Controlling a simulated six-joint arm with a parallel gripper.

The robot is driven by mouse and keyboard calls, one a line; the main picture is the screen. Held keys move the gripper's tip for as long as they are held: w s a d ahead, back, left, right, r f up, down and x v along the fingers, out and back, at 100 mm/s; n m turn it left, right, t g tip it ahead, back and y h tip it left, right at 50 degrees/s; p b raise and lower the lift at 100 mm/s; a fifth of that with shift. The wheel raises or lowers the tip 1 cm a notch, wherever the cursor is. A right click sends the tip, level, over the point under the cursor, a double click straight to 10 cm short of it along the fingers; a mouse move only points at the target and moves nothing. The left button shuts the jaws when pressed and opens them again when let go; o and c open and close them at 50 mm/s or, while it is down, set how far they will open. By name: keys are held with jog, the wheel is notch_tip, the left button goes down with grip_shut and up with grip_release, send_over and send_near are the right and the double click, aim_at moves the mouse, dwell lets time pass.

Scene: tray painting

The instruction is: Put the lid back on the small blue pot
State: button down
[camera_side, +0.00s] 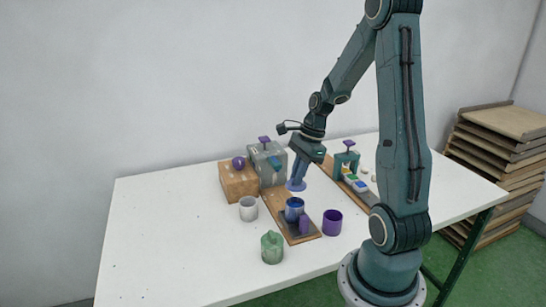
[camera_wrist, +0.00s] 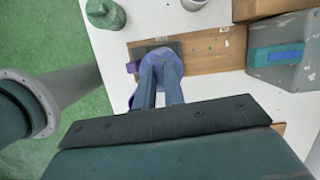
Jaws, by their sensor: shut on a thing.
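The small blue pot (camera_side: 294,208) stands open at the top on the near part of a wooden board (camera_side: 279,207) in the side view. My gripper (camera_side: 297,182) is shut on a lavender-blue lid (camera_side: 295,186), a flat disc held above and slightly beyond the pot, apart from it. In the wrist view my gripper (camera_wrist: 164,75) points down at the board, with the lid (camera_wrist: 172,58) at its fingertips. The pot is mostly or wholly hidden there behind the fingers and lid.
A purple block (camera_side: 303,225) stands right beside the pot. Nearby are a purple cup (camera_side: 332,222), a white cup (camera_side: 248,208) and a green lidded jar (camera_side: 272,247). A wooden box (camera_side: 238,184) and grey box (camera_side: 270,165) stand behind. The table's left side is clear.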

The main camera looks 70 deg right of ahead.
aim_at(297, 187)
jog(key=shift+f, duration=2.35)
jog(key=shift+f, duration=0.2)
dwell(0.6)
jog(key=c, duration=1.4)
grip_release()
jog(key=shift+o, duration=0.4)
jog(key=o, duration=0.4)
jog(key=shift+r, duration=0.2)
jog(key=shift+r, duration=3.3)
